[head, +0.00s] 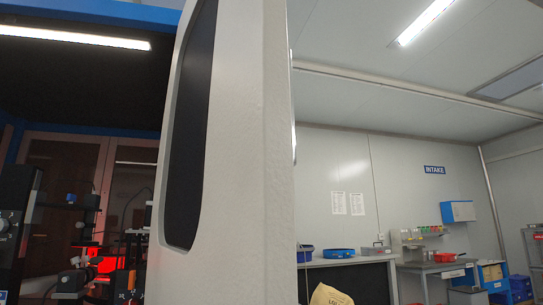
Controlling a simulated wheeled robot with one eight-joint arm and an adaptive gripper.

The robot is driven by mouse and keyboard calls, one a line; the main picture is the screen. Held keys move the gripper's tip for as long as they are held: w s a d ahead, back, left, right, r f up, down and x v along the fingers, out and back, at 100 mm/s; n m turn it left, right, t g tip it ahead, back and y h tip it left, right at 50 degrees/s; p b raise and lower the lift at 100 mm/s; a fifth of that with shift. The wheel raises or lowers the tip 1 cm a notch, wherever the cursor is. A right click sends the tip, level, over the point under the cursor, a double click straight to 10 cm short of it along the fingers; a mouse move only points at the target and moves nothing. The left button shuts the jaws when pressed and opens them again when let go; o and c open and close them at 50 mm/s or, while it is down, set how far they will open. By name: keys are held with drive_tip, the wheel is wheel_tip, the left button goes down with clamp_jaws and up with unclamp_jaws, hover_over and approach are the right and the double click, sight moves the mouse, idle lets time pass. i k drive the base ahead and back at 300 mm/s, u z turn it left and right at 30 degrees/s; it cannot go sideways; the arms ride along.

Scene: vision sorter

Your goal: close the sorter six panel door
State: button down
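The sorter (75,18) is at the left, with a blue top frame, a lit strip lamp and a dark interior. Brownish panels (70,150) in pale frames stand at its back; I cannot tell whether they belong to the six panel door. A large pale upright form (262,150) with a long dark inset fills the middle, very close, and hides part of the sorter. I cannot tell whether it is a door edge, a post or a part of me. No door is clearly seen open or shut. My gripper is not in view.
Black equipment (15,225) and a red-lit device (103,263) are inside the sorter. At the right are a bench with a blue tray (338,253), a tan sack (330,295), an INTAKE sign (435,170) and shelves (534,250). The floor is barely visible.

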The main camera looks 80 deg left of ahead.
sight(223, 229)
drive_tip(key=u, duration=0.05)
drive_tip(key=i, duration=1.3)
drive_tip(key=u, duration=4.65)
drive_tip(key=i, duration=1)
drive_tip(key=z, duration=0.1)
